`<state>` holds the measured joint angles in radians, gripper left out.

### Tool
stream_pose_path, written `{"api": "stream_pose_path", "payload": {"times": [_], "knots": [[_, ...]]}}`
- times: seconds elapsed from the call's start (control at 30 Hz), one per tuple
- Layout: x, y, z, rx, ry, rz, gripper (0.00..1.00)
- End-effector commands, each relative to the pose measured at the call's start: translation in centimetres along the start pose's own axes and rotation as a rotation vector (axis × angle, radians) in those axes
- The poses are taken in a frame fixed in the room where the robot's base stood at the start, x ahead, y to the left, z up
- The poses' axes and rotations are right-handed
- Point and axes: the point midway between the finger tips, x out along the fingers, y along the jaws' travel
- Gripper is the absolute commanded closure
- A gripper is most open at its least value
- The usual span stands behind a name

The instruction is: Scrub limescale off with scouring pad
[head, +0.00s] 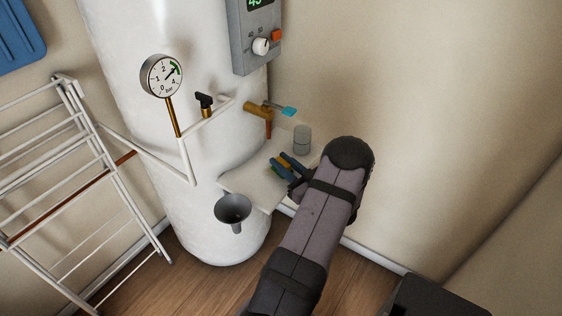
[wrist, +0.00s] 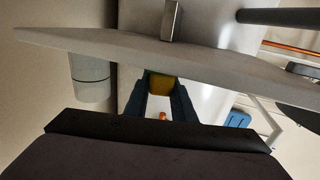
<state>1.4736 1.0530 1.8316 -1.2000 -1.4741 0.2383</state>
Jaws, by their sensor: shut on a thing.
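The scouring pad, yellow and green, shows between the blue fingers of my gripper (head: 281,167) in the head view. In the wrist view the pad (wrist: 160,83) sits between the fingertips, and my gripper is shut on it. The gripper is at the pale shelf (head: 245,183) on the front of the white tank (head: 150,130). I cannot tell whether the pad touches the shelf. No limescale patch can be made out clearly. A brass valve (head: 258,111) with a light blue lever stands on the tank behind the shelf.
A grey cup (head: 302,139) stands on the shelf's right side, close to my gripper. A dark funnel (head: 233,208) is at the shelf's front edge. A pressure gauge (head: 161,76), a control box (head: 254,36) and a white drying rack (head: 75,190) are nearby.

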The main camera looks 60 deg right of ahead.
Motion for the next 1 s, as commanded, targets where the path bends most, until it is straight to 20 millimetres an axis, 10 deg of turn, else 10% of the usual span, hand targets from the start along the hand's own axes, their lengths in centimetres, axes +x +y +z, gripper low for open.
{"api": "stream_pose_path", "payload": {"times": [1.0], "knots": [[1.6, -0.6, 0.2, 0.002, -0.004, -0.001, 0.98]]}}
